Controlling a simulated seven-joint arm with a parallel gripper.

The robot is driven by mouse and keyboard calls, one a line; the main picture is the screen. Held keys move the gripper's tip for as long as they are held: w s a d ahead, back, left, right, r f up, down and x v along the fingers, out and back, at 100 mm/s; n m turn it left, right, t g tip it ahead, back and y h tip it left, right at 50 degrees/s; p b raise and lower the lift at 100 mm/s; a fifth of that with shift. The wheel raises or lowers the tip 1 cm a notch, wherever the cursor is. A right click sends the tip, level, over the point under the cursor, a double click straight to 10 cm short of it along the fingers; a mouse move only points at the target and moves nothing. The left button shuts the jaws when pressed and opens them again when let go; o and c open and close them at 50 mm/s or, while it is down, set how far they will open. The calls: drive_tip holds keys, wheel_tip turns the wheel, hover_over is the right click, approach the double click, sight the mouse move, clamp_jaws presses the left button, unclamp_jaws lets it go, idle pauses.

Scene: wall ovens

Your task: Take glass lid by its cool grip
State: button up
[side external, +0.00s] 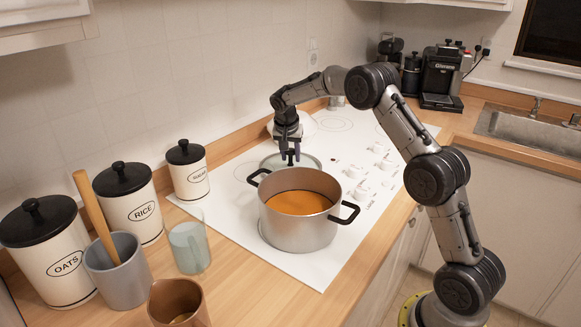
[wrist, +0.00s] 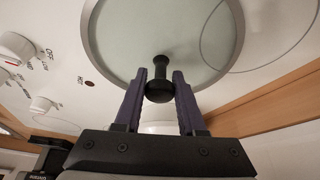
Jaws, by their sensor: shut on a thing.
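The glass lid (wrist: 125,40) is a pale greenish disc with a grey metal rim and a dark knob grip (wrist: 159,88) at its centre. My gripper (wrist: 160,80) has its two fingers on either side of the knob and is shut on it. In the side external view, the lid (side external: 311,161) is just behind the pot, below my gripper (side external: 290,152). The pot's rim hides part of the lid. I cannot tell whether the lid rests on the hob or is slightly raised. The silver pot (side external: 300,228) is uncovered and holds orange contents.
The white hob (side external: 235,172) has control knobs (side external: 360,182) right of the lid. Canisters (side external: 188,172), a glass cup (side external: 190,248), a grey crock (side external: 120,270) and a brown mug (side external: 178,302) stand at left. The pot's black handles (side external: 345,213) stick out. A coffee machine (side external: 442,78) stands behind.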

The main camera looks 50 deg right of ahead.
clamp_jaws()
drive_tip(key=shift+r, duration=0.1)
